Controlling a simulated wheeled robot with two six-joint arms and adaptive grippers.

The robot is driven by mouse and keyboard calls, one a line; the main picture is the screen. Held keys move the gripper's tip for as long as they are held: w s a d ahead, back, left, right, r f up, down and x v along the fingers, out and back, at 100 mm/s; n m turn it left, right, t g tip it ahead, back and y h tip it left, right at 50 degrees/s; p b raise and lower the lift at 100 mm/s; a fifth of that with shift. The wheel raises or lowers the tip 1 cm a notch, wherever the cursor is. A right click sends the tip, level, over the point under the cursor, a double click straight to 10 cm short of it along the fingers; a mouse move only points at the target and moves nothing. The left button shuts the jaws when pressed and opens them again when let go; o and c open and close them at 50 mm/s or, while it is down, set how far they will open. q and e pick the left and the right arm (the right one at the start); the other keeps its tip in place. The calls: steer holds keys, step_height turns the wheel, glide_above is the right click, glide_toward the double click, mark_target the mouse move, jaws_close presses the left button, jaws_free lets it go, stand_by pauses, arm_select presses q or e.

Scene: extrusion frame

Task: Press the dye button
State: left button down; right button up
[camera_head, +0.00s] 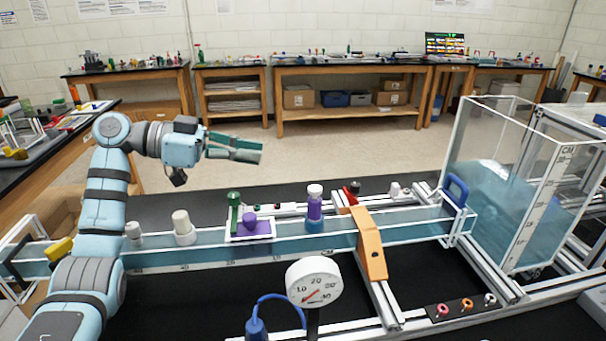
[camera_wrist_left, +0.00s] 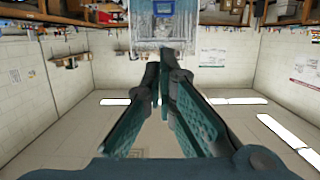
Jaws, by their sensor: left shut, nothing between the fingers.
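My left gripper (camera_head: 258,150) is shut and empty, raised in the air and pointing right, above and behind the flume. In the left wrist view its fingertips (camera_wrist_left: 163,55) meet. A purple knob-like piece (camera_head: 250,224) sits in a small white-framed holder (camera_head: 266,238) on the long clear flume (camera_head: 170,260). A dark green upright piece (camera_head: 234,208) stands beside it. A purple bottle with a white cap and blue base (camera_head: 314,207) stands on the flume further right. No label shows which part is the dye button. The gripper is clear of all these. My right gripper is not in view.
A gauge (camera_head: 314,283) stands in front of the flume. An orange bracket (camera_head: 370,244) crosses the flume. A large clear water tank (camera_head: 500,190) stands at the right. White and grey caps (camera_head: 183,227) sit on the flume's left part. The air around the gripper is free.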

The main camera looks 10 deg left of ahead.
arm_select(q)
steer(key=p, duration=0.2)
glide_above(315, 193)
steer(key=f+v, duration=0.1)
steer(key=v, duration=0.2)
steer(key=f, duration=0.2)
step_height(315, 193, down, 4)
steer(key=shift+f, duration=0.1)
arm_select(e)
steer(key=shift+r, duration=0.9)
